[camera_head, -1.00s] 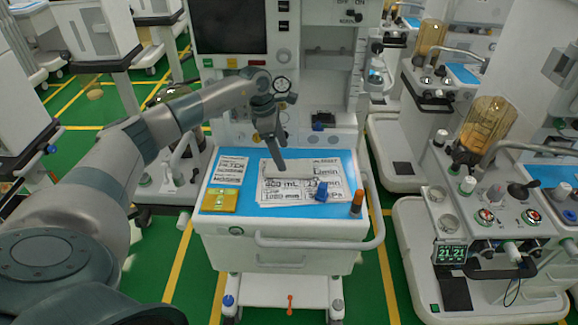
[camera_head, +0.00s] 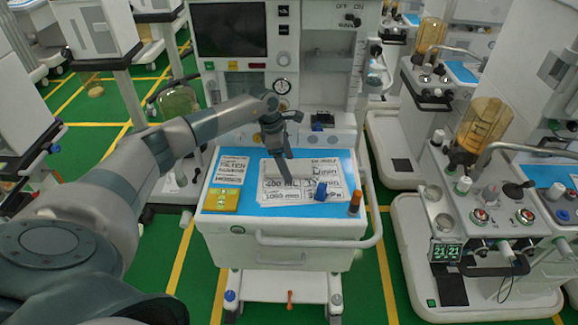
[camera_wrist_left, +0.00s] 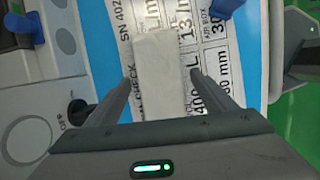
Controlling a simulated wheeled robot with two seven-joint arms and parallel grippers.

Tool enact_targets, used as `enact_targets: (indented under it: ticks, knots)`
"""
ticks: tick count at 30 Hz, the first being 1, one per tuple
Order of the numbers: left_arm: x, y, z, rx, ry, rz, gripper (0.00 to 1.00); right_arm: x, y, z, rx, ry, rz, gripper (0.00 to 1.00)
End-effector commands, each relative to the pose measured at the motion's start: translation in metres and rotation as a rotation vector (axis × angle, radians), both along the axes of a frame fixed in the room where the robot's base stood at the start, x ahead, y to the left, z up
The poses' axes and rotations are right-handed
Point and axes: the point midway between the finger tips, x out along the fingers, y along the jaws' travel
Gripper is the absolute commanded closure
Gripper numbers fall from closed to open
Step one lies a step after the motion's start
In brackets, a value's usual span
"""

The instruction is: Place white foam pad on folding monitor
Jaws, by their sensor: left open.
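The white foam pad (camera_wrist_left: 160,75) is a pale rectangular block lying on the printed sheets on the cart's blue top. In the head view the pad (camera_head: 302,171) is partly hidden by my left gripper (camera_head: 287,178). In the wrist view my left gripper (camera_wrist_left: 162,78) is open, with one finger on each side of the pad and small gaps between them. The dark screen (camera_head: 229,30) at the upper left of the cart appears to be the folding monitor; it stands upright. My right gripper is not in view.
On the blue top (camera_head: 240,206) are a yellow box (camera_head: 221,199), a blue item (camera_head: 320,190) and an orange-and-dark bottle (camera_head: 355,203). A white handle rail (camera_head: 310,242) runs along the cart's front. Another cart (camera_head: 480,225) stands to the right.

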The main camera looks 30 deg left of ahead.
Motion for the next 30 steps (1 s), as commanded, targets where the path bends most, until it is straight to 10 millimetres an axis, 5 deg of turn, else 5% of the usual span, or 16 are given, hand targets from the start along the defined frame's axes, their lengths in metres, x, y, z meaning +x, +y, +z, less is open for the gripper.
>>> enact_targets:
  ticks: [13, 19, 30]
  knots:
    - [0.0001, -0.0002, -0.0002, 0.000, 0.000, -0.001, 0.23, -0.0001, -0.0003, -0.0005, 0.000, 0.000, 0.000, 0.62]
    - [0.0002, -0.0001, 0.0000, 0.000, 0.000, -0.001, 0.67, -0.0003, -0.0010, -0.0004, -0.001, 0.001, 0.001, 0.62]
    - [0.0005, -0.0001, 0.0022, 0.000, -0.002, -0.001, 0.67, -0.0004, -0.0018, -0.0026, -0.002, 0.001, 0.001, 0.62]
